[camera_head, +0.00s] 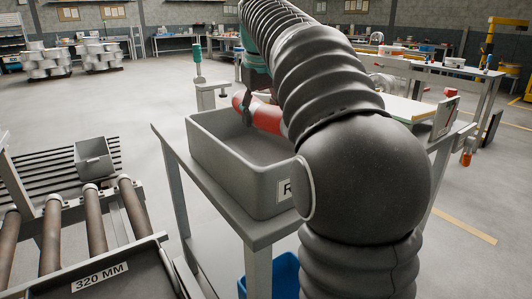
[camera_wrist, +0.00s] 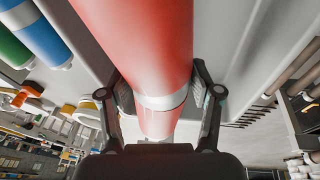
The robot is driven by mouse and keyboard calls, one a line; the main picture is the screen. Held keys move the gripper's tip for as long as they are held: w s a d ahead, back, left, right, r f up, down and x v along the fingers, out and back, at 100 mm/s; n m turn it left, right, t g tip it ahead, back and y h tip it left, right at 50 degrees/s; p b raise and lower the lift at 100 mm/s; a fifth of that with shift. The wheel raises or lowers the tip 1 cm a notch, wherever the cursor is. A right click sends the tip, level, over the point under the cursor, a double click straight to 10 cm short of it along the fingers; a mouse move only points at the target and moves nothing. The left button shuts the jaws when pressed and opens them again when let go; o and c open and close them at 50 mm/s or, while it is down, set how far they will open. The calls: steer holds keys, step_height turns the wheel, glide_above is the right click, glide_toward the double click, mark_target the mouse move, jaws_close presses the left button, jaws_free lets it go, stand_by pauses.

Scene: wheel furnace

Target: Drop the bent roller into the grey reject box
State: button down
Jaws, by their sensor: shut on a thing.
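The red bent roller (camera_head: 266,117) shows in the head view over the open grey reject box (camera_head: 225,178), with its left end angled. My arm hides its right part. The box stands on a grey table, and a label starting with "R" is partly covered by my arm. In the wrist view, my gripper (camera_wrist: 163,97) is shut on the red roller (camera_wrist: 140,40), with one finger on each side near a pale band. I cannot tell whether the roller touches the box.
A blue roller (camera_wrist: 35,32) and a green roller (camera_wrist: 14,50) lie at the upper left of the wrist view. A roller conveyor (camera_head: 95,225) with a small grey bin (camera_head: 93,158) stands at left in the head view. A blue bin (camera_head: 271,277) is below the table.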

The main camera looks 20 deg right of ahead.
steer(key=shift+f+b, duration=0.4)
steer(key=shift+f, duration=0.3)
steer(key=shift+c, duration=1.3)
jaws_free()
steer(key=shift+o, duration=0.6)
steer(key=shift+f, duration=0.1)
steer(key=v, duration=1.2)
steer(key=shift+s, duration=0.1)
